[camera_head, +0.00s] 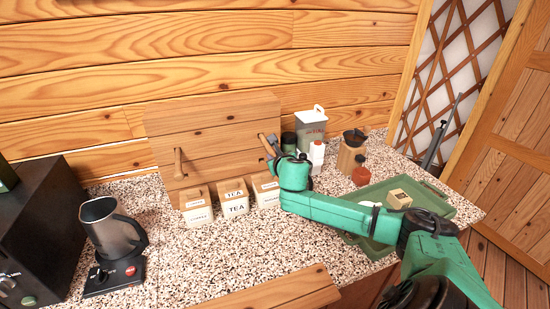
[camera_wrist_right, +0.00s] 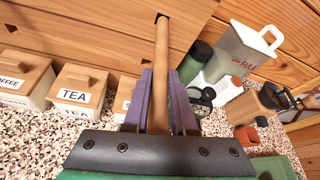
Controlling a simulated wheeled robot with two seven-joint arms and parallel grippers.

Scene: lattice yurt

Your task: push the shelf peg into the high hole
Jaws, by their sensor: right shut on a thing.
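The wooden board (camera_head: 213,122) stands against the plank wall at the back of the counter. My right gripper (camera_head: 273,146) is at the board's right side, shut on a round wooden shelf peg (camera_head: 267,146). In the right wrist view the peg (camera_wrist_right: 162,52) runs from between the purple fingers (camera_wrist_right: 158,95) to a dark square hole (camera_wrist_right: 161,16) in the board. Its far end is at the hole; I cannot tell how deep it sits. Another wooden peg (camera_head: 178,163) sticks out of the board's left side. My left gripper is not in view.
Several labelled canisters, including the tea one (camera_head: 233,197), stand below the board. A green tray (camera_head: 440,204) lies under my right arm.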

